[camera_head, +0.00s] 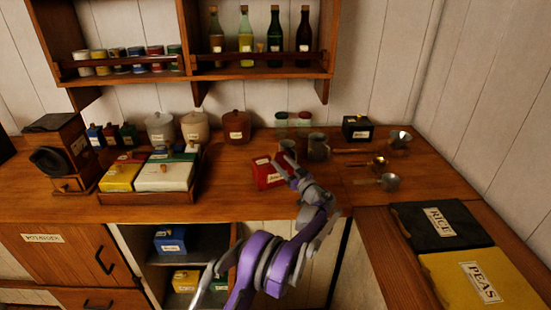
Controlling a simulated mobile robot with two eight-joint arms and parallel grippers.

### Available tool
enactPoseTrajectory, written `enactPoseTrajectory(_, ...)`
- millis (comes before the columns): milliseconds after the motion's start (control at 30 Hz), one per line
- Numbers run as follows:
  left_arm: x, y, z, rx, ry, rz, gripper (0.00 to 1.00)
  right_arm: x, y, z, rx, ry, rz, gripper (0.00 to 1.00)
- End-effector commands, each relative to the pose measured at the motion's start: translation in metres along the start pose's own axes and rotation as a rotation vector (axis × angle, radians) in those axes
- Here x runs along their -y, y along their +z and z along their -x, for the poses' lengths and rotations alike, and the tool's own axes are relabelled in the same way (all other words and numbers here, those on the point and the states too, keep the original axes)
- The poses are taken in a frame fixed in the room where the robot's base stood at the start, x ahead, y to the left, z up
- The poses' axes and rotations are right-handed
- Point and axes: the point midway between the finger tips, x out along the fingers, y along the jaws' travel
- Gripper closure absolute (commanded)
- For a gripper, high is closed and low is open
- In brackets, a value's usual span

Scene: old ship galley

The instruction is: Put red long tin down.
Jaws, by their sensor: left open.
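The red long tin (265,174), with a pale label, rests on the wooden counter (230,203) in the middle of the head view. My left gripper (284,165) is open at the tin's right edge, reaching in from below on my purple and grey arm. The fingers overlap the tin's right side in the picture, and I cannot tell whether they touch it. My right gripper is not in view.
Metal mugs (318,147) stand just right and behind the gripper, with small pans (388,182) farther right. A tray (145,198) of tins stands at left. Lidded jars (237,126) line the back. The counter in front of the tin is bare.

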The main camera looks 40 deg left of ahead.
Motion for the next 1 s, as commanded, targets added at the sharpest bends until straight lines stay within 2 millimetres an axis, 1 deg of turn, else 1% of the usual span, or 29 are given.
enactPoseTrajectory(33, -0.001, 0.002, 0.012, 0.001, 0.003, -0.001, 0.41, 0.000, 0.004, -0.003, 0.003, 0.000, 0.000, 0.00)
enactPoseTrajectory(100, 0.000, 0.002, 0.025, 0.001, 0.002, -0.001, 0.41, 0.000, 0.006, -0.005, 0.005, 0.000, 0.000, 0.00)
enactPoseTrajectory(200, 0.000, 0.001, 0.039, 0.001, 0.001, -0.001, 0.41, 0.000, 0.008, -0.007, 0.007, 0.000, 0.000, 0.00)
enactPoseTrajectory(300, 0.000, 0.001, 0.048, 0.001, 0.001, -0.001, 0.41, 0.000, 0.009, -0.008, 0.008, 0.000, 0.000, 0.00)
enactPoseTrajectory(400, 0.000, 0.000, 0.052, 0.000, 0.000, 0.000, 0.41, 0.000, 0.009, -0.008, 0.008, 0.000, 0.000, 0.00)
enactPoseTrajectory(567, 0.000, -0.001, 0.053, 0.003, -0.001, -0.002, 0.41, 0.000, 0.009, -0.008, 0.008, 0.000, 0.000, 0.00)
enactPoseTrajectory(667, 0.005, -0.005, 0.056, 0.033, 0.000, -0.020, 0.41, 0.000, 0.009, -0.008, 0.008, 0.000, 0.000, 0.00)
enactPoseTrajectory(767, 0.016, -0.013, 0.063, 0.113, 0.006, -0.070, 0.41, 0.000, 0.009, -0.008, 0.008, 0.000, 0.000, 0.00)
enactPoseTrajectory(867, 0.036, -0.022, 0.078, 0.232, 0.026, -0.145, 0.41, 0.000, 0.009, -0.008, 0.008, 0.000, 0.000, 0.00)
enactPoseTrajectory(967, 0.059, -0.028, 0.100, 0.361, 0.068, -0.226, 0.41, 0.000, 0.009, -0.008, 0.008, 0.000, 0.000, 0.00)
enactPoseTrajectory(1000, 0.068, -0.030, 0.110, 0.411, 0.089, -0.257, 0.41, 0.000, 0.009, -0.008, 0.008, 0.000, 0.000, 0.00)
